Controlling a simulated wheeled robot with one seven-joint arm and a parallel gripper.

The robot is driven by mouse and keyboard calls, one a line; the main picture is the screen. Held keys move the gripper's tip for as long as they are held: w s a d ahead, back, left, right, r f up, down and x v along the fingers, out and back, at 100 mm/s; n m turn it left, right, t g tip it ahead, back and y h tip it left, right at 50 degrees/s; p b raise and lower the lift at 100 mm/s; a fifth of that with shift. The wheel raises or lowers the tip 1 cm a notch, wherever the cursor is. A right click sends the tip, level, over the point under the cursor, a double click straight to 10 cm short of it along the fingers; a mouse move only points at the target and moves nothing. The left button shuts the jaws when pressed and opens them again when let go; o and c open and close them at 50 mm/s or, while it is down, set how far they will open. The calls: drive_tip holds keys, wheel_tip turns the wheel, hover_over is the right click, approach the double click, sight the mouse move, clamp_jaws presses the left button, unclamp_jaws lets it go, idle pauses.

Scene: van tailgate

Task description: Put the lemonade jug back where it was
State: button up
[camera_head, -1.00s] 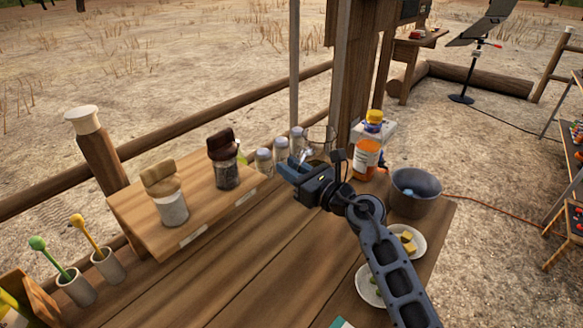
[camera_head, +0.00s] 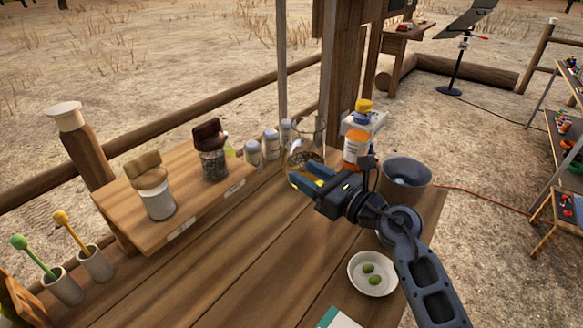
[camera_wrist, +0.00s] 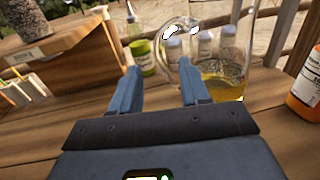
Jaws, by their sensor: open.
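The lemonade jug is a clear glass pitcher (camera_head: 306,137) with yellow liquid in its lower part. It stands upright at the far part of the wooden table, just beyond my gripper. In the wrist view the jug (camera_wrist: 225,78) is right of centre, with its looped handle on its left side. My gripper (camera_head: 306,180) is open and empty, low over the table on the near side of the jug. In the wrist view, its fingers (camera_wrist: 160,88) point toward the jug. The right finger overlaps the handle's lower side; I cannot tell whether they touch.
An orange bottle (camera_head: 355,146) and a dark bucket (camera_head: 405,185) stand right of the jug. Several lidded jars (camera_head: 271,143) stand to its left. A wooden riser (camera_head: 125,208) holds two larger jars. A plate with olives (camera_head: 357,280) lies near my arm. The table's middle is clear.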

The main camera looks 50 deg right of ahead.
drive_tip(key=s+a+m+t+y, duration=0.1)
drive_tip(key=s+a+m+y, duration=0.1)
drive_tip(key=s+a+m, duration=1.3)
drive_tip(key=s+a+f+m+g, duration=0.1)
drive_tip(key=s+a+m+g, duration=0.3)
drive_tip(key=s+m, duration=1)
drive_tip(key=a+m, duration=0.2)
drive_tip(key=m, duration=0.3)
drive_tip(key=shift+a+m, duration=0.25)
drive_tip(key=shift+m, duration=0.15)
drive_tip(key=shift+f, duration=0.1)
